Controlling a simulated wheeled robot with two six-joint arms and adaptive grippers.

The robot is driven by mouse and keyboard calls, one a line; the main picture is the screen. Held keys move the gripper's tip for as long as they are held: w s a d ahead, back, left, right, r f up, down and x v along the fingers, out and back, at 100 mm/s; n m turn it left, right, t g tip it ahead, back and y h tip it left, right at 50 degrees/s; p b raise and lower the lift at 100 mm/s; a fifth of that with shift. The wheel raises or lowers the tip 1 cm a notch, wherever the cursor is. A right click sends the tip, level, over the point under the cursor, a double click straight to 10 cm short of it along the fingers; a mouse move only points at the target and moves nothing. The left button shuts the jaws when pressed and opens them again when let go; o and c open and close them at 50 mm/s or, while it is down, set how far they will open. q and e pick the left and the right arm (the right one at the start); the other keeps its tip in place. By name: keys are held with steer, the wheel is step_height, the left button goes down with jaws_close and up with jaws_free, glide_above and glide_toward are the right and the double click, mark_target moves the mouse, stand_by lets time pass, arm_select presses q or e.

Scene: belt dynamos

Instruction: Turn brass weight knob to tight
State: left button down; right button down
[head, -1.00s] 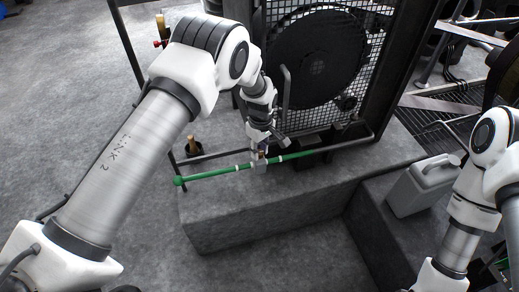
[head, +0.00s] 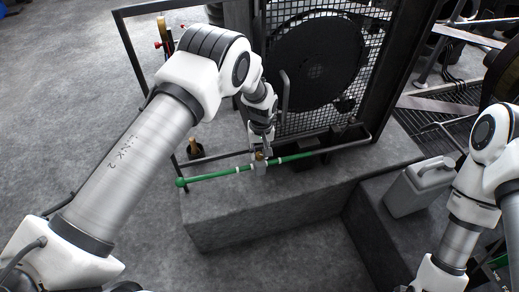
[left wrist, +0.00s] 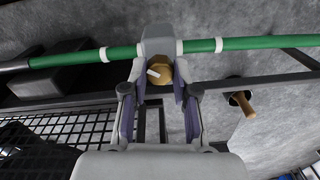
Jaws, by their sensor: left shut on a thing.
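The brass knob (left wrist: 158,72), with a pale pointer mark on its face, sits on a grey weight block (left wrist: 160,40). The block is on a green beam (left wrist: 222,44) with white bands, which runs across in front of the mesh guard in the head view (head: 210,175). My left gripper (left wrist: 160,82) is shut on the knob, one finger on each side. In the head view my left gripper (head: 258,154) covers most of the knob. I see no tight mark. My right gripper is out of view.
A black mesh guard (head: 283,122) with a large dark wheel (head: 315,60) stands behind the beam. A wooden handle in a black cup (head: 194,147) is left of the gripper. A grey can (head: 418,188) stands at the right. Bare floor lies at the left.

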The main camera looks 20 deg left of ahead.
mark_target(261, 153)
arm_select(q)
steer(key=m+p, duration=0.1)
steer(key=m, duration=0.4)
steer(key=shift+m, duration=0.3)
steer(key=m+p, duration=0.1)
steer(key=m, duration=0.4)
steer(key=shift+m+p, duration=0.3)
steer(key=c, duration=0.9)
jaws_free()
steer(key=r, duration=1.2)
steer(key=shift+w+d, duration=0.2)
steer(key=shift+d, duration=0.05)
